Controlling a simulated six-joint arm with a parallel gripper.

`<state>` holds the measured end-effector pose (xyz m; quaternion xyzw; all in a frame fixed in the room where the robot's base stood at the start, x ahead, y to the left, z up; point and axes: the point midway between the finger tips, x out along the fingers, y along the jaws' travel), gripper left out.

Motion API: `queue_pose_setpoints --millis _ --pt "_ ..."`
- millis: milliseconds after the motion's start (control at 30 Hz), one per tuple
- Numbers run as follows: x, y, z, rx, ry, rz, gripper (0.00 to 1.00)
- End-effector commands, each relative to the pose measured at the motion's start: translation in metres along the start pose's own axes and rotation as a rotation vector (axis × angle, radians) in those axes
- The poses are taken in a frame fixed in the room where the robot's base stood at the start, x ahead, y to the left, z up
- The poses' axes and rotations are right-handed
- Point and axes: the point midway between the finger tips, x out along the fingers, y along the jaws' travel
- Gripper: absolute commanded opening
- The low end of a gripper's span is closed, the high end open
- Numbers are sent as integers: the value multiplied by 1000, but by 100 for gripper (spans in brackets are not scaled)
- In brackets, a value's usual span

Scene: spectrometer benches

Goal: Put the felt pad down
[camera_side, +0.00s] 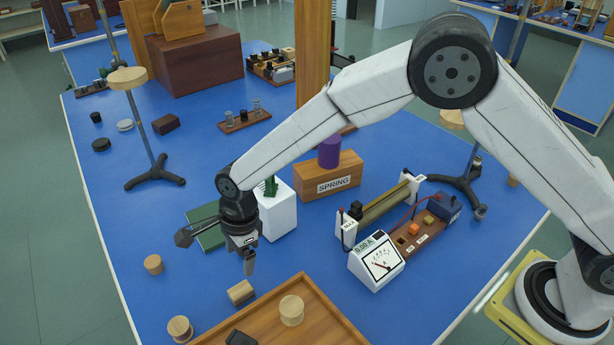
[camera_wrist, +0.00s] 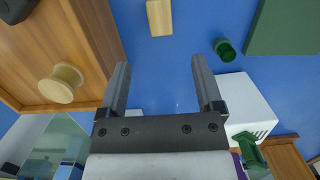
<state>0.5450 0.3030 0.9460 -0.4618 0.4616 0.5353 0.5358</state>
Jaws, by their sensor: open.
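A flat dark green pad (camera_side: 205,225) lies on the blue bench behind my gripper in the side view, partly hidden by the arm. It also shows at the top right of the wrist view (camera_wrist: 285,28). It looks most like the felt pad, but I cannot tell for sure. My gripper (camera_side: 216,252) hangs above the bench with its two fingers spread wide. In the wrist view my gripper (camera_wrist: 158,72) is open, with only blue bench between the fingers. A small dark green cylinder (camera_wrist: 225,48) stands just beyond the right finger, apart from it.
A wooden tray (camera_side: 328,300) with a wooden spool (camera_side: 291,310) is at the front. A wooden block (camera_side: 240,292) lies beside it. A white block (camera_side: 280,212) and the ammeter (camera_side: 378,264) stand right of my gripper.

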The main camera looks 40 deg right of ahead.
Motion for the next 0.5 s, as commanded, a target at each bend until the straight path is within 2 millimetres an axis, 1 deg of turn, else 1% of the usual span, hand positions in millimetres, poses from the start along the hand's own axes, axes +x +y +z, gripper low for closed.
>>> queue_pose_setpoints --millis 167,500 --pt "-8 0 0 0 0 0 85" --pt "-8 0 0 0 0 0 85"
